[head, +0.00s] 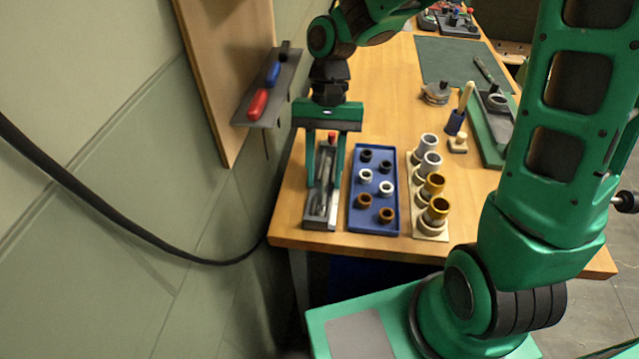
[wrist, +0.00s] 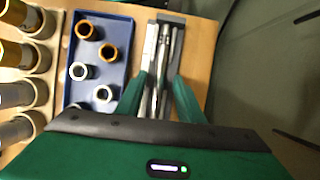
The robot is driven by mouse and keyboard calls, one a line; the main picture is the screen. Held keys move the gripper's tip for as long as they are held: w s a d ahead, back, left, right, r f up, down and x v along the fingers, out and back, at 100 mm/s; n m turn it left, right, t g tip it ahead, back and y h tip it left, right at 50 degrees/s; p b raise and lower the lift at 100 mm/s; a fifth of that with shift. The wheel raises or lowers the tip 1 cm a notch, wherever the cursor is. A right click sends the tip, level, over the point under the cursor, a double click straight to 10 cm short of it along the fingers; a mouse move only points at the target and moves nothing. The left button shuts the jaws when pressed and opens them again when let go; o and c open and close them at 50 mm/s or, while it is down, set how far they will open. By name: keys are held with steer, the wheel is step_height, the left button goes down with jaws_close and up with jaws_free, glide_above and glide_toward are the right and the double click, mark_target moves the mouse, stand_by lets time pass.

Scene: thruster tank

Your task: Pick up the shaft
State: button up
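A slim silver shaft (head: 324,197) lies lengthwise in a narrow grey holder (head: 317,222) at the table's near left corner. In the wrist view bright metal rod shapes (wrist: 165,62) run along the holder; I cannot tell which of them is the shaft alone. My gripper (head: 323,183) points down over the holder, its two green fingers apart, one on each side of it. In the wrist view my gripper (wrist: 161,75) is open, with the holder between the fingers. I cannot tell whether the fingers touch anything.
A blue tray (head: 351,220) with several small rings lies just right of the holder. Beside it a pale rack (head: 430,232) carries several silver and gold cylinders. A wall panel with a tool shelf (head: 262,108) stands close on the left. The table's middle (head: 385,115) is mostly bare.

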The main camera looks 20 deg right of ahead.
jaws_close()
steer(key=shift+r, duration=0.1)
